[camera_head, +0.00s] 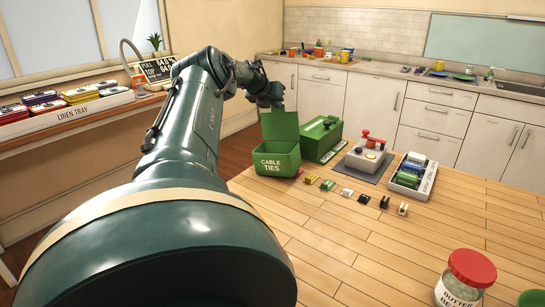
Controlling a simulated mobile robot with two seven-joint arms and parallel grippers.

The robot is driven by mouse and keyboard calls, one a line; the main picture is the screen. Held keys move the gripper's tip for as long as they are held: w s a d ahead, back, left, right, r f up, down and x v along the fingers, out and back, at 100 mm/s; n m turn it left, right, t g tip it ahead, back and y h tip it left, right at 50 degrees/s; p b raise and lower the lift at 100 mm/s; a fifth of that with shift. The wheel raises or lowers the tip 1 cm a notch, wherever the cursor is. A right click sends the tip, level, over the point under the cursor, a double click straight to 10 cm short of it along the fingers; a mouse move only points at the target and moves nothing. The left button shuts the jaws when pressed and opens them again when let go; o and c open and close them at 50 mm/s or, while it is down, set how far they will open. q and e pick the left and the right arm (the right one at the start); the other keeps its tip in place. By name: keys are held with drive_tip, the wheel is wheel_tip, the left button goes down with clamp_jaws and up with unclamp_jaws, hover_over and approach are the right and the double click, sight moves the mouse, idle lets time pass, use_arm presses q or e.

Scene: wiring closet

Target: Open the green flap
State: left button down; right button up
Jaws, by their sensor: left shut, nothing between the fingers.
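A green box labelled "CABLE TIES" (276,161) stands on the wooden table. Its green flap (280,125) stands about upright at the back of the box, and the box's opening shows in front of it. My left arm reaches in from the left, and my left gripper (274,102) is just above and behind the flap's top edge. The gripper is small and dark here, shut, with nothing held. I cannot tell whether it touches the flap. My right gripper is out of view.
Right of the box are a second green box (322,137), a device with a red lever (368,152) and a rack of cylinders (412,175). Several small clips lie in front. A red-lidded jar (466,278) stands near right. The table's front middle is clear.

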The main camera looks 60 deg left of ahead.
use_arm(q)
drive_tip(key=shift+w+a+h, duration=0.2)
drive_tip(key=shift+h, duration=0.1)
drive_tip(key=shift+r, duration=0.1)
idle(0.5)
drive_tip(key=shift+r+p, duration=0.45)
drive_tip(key=shift+r, duration=0.3)
